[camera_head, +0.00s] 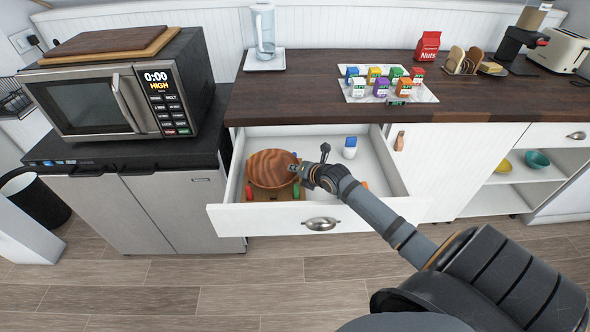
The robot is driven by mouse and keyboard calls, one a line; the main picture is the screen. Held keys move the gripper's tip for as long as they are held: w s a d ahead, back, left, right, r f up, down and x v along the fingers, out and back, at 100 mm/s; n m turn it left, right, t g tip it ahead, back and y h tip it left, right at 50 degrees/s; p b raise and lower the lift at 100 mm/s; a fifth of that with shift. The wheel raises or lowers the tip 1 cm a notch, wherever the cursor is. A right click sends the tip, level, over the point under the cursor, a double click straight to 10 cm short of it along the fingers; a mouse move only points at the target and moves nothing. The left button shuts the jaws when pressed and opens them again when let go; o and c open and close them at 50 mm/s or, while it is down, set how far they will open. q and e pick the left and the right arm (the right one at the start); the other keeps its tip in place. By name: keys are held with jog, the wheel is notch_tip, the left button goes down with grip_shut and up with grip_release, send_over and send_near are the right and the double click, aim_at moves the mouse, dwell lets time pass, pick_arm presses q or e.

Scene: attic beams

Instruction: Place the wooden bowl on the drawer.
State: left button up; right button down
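The wooden bowl (271,168), round with reddish-brown grain, is in the left part of the pulled-out white drawer (257,219). My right gripper (309,159) reaches in over the drawer from the lower right. Its fingers are spread apart: one points up and away from the bowl, the other is at the bowl's right edge. Whether that finger touches the bowl is hard to tell. The bowl's underside and the drawer floor beneath it are hidden. My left gripper is not in view.
In the drawer, a blue-and-white bottle (349,147) stands right of the bowl, with small red and green items near the bowl. The wooden counter (300,90) above holds a tray of small cartons (388,85). A microwave (110,95) stands left. The drawer's right part is mostly clear.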

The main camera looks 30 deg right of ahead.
jog(key=c, duration=1.5)
grip_release()
jog(key=shift+r+p, duration=0.15)
jog(key=shift+p, duration=0.2)
jog(key=p+v, duration=0.2)
jog(key=v, duration=0.4)
jog(key=shift+s+r, duration=0.2)
jog(key=shift+s, duration=0.1)
jog(key=p+v, duration=0.4)
jog(key=v, duration=0.1)
jog(key=shift+s+p, duration=0.2)
jog(key=shift+p, duration=0.1)
